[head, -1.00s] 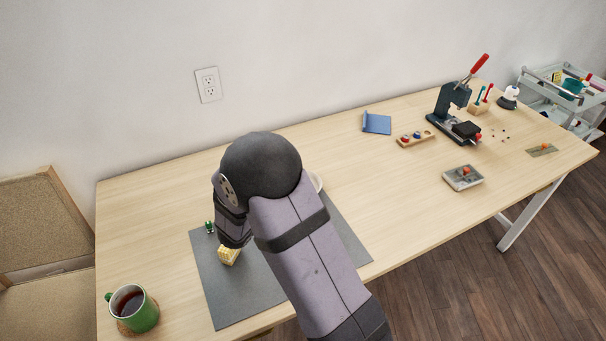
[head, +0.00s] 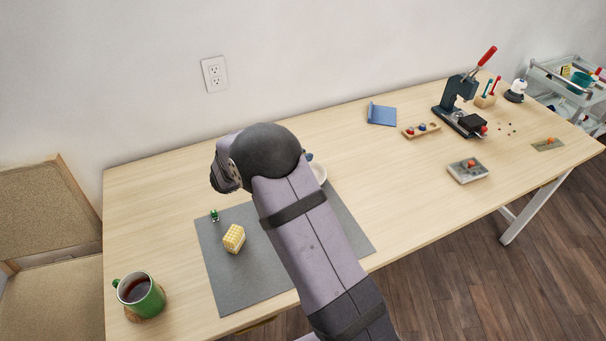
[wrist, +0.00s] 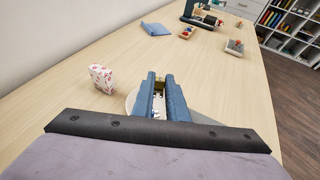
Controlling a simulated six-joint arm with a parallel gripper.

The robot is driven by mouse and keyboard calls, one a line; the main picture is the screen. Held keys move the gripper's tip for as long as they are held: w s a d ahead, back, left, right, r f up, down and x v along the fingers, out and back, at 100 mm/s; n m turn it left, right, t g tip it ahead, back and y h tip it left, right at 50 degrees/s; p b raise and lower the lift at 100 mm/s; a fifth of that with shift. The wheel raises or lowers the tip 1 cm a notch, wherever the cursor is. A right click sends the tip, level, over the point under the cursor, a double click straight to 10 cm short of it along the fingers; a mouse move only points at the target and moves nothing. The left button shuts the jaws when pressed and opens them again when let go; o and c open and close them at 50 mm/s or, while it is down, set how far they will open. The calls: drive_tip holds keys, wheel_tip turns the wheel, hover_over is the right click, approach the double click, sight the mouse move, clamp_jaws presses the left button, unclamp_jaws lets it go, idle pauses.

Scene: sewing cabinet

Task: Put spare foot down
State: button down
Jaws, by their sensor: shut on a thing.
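My gripper (wrist: 160,100) shows in the wrist view as two blue fingers, close together. A small thing, likely the spare foot (wrist: 159,84), shows as a brownish-gold bit between them; its shape is mostly hidden. The fingers are over or just beside a white round dish (wrist: 132,99); I cannot tell the height. In the head view my arm hides most of the gripper, and part of the white dish (head: 319,171) shows right of my wrist. A grey mat (head: 222,285) lies under my arm.
A yellow block (head: 234,239) and a small green thing (head: 214,215) are on the mat's left side. A green mug (head: 141,297) stands front left. A red-patterned white box (wrist: 102,78) stands left of the fingers. A blue stand (head: 381,115) and press (head: 460,103) are farther right.

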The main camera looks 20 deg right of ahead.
drive_tip(key=shift+f+p, duration=0.4)
drive_tip(key=shift+f, duration=3.4)
drive_tip(key=shift+f, duration=0.2)
drive_tip(key=c, duration=1.7)
unclamp_jaws()
drive_tip(key=shift+c, duration=0.2)
drive_tip(key=shift+r, duration=0.1)
